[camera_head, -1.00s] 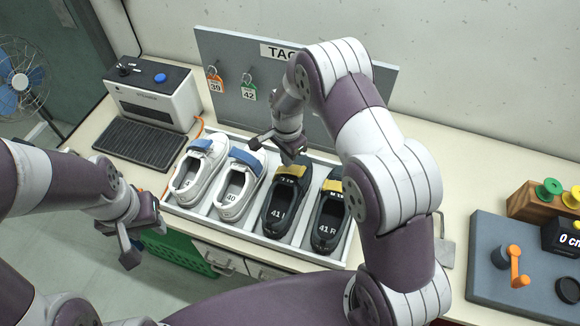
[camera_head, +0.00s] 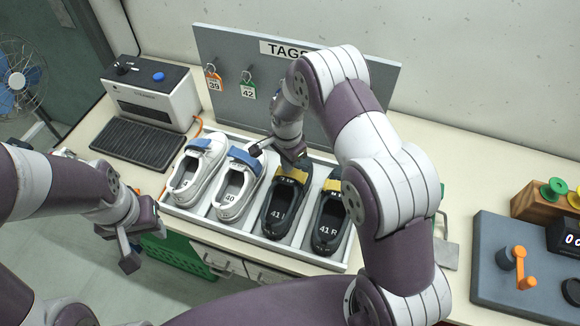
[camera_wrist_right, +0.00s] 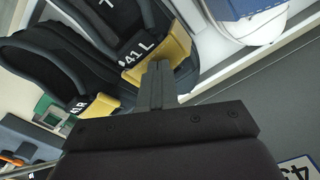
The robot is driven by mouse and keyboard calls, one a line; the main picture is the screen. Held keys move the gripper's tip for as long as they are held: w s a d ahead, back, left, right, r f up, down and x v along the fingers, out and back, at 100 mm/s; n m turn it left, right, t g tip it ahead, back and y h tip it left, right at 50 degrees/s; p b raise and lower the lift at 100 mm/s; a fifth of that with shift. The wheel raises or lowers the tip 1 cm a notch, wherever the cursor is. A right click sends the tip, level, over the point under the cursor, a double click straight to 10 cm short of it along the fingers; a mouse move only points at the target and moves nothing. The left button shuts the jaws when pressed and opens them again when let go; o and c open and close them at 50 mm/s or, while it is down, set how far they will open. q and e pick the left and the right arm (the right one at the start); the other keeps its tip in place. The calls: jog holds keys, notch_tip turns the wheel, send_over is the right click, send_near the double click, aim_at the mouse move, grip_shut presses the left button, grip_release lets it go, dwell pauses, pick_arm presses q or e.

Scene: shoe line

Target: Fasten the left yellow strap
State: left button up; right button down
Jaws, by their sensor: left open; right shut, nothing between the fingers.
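The left yellow strap (camera_head: 290,174) lies across the dark shoe marked 41 L (camera_head: 281,208), in the tray's third slot. In the right wrist view this strap (camera_wrist_right: 172,54) lies beside the fingertips. My right gripper (camera_head: 288,156) is shut and empty, just above and behind the strap; in the right wrist view its fingers (camera_wrist_right: 157,80) overlap the strap's lower edge. I cannot tell if they touch it, or if the strap is pressed flat. My left gripper (camera_head: 143,243) is open and empty, off the table's front edge at the left.
The dark 41 R shoe (camera_head: 329,222) with its yellow strap stands to the right. White shoes (camera_head: 236,190) with blue straps stand to the left. All sit in a white tray (camera_head: 300,256). The tag board (camera_head: 225,62) rises close behind my right gripper.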

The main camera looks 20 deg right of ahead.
notch_tip(320, 180, up, 9)
jog(key=p, duration=0.6)
dwell(0.3)
